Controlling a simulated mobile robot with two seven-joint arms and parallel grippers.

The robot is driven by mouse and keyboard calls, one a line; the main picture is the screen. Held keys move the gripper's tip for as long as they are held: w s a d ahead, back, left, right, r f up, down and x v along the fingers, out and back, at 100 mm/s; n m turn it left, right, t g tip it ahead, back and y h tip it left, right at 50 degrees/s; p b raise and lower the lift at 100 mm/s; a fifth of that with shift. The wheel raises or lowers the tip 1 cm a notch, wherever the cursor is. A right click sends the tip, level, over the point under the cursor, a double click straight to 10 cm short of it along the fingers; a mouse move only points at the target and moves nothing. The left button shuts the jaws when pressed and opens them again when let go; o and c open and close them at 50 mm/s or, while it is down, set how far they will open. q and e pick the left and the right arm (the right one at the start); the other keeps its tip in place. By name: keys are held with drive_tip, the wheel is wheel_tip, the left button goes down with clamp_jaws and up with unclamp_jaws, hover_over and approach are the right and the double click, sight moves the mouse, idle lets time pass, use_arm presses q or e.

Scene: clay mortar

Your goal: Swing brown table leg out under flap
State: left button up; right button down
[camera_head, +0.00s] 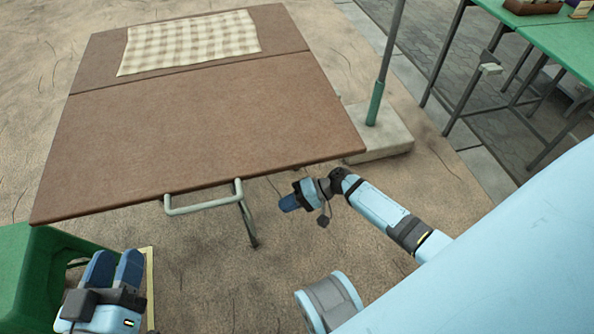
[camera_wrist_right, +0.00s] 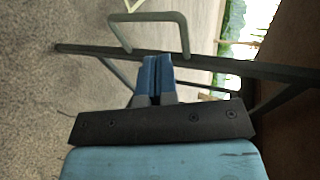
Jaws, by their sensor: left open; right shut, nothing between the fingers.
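The brown table (camera_head: 200,125) stands with its near flap level. A pale U-shaped handle (camera_head: 203,208) sticks out from the flap's front edge; a U-shaped bar (camera_wrist_right: 148,18) also shows in the right wrist view. A grey metal leg (camera_head: 248,224) shows below the flap beside the handle; its upper part is hidden by the flap. My right gripper (camera_head: 288,203) is shut and empty, right of the leg and just off the flap's front edge. Its closed fingers (camera_wrist_right: 157,72) point toward a dark long bar in the wrist view. My left gripper (camera_head: 115,262) is open and empty at lower left.
A checkered cloth (camera_head: 190,42) lies on the table's far part. A green-sleeved pole (camera_head: 376,102) stands on a pale base (camera_head: 385,140) right of the table. A green object (camera_head: 22,270) is close to my left gripper. Green tables (camera_head: 565,45) stand at upper right.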

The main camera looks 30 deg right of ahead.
use_arm(q)
drive_tip(key=shift+w+f+m+g+b, duration=0.15)
drive_tip(key=shift+f+m+g+b, duration=0.3)
drive_tip(key=shift+f+b, duration=0.65)
use_arm(e)
drive_tip(key=w+a, duration=0.2)
drive_tip(key=a, duration=0.5)
drive_tip(key=shift+w+a+f, duration=0.15)
drive_tip(key=shift+f, duration=0.25)
use_arm(q)
drive_tip(key=shift+f, duration=0.1)
